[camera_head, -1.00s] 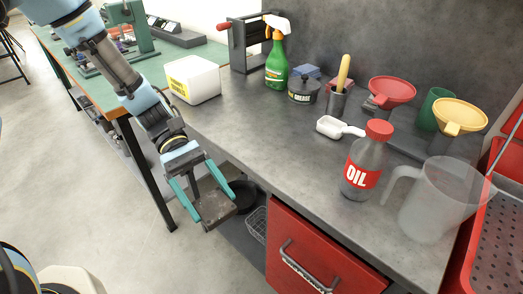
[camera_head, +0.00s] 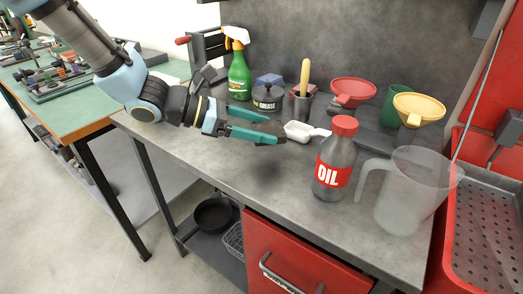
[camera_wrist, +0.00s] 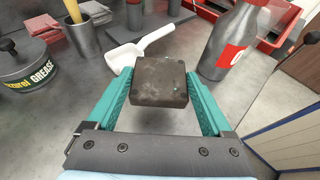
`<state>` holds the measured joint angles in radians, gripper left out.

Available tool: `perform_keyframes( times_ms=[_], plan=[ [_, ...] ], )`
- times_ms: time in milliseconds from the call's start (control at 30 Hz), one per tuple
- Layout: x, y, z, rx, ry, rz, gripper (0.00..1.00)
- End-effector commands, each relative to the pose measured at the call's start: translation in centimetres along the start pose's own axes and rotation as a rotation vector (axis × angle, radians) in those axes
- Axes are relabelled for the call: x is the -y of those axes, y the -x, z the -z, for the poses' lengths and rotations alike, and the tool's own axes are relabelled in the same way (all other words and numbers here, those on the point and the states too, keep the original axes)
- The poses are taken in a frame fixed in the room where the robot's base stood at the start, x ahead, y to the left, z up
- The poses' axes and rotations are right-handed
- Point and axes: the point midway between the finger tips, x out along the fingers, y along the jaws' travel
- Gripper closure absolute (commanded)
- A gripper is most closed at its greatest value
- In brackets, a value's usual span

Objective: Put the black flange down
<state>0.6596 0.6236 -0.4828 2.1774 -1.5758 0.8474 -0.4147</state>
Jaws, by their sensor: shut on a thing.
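The black flange (camera_wrist: 160,82) shows in the wrist view as a dark, worn, square block between the two teal fingers. My gripper (camera_head: 272,130) is shut on it and reaches in from the left, above the grey workbench top (camera_head: 215,160). In the head view the fingers mostly hide the flange. A soft shadow on the bench below suggests that the gripper and flange are held clear of the surface.
A white scoop (camera_head: 303,131) lies just beyond the fingertips. The oil bottle (camera_head: 334,160) and clear jug (camera_head: 405,195) stand to the right, the grease tin (camera_head: 267,98) and spray bottle (camera_head: 239,70) behind. The bench front below the gripper is clear.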

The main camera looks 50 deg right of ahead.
Motion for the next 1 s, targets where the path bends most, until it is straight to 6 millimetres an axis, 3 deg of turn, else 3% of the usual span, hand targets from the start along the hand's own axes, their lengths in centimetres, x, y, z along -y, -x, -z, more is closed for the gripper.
perform_keyframes(
  times_ms=[500, 933, 967, 1000],
  plan=[
    [0.1, -2.1, 4.8, 0.003, -0.002, 0.003, 1.00],
    [0.0, -2.3, 5.5, 0.003, -0.004, 0.002, 1.00],
    [0.0, -2.3, 5.6, 0.000, -0.003, 0.002, 0.13],
    [0.0, -2.3, 5.5, 0.000, -0.003, 0.002, 0.08]
  ],
)
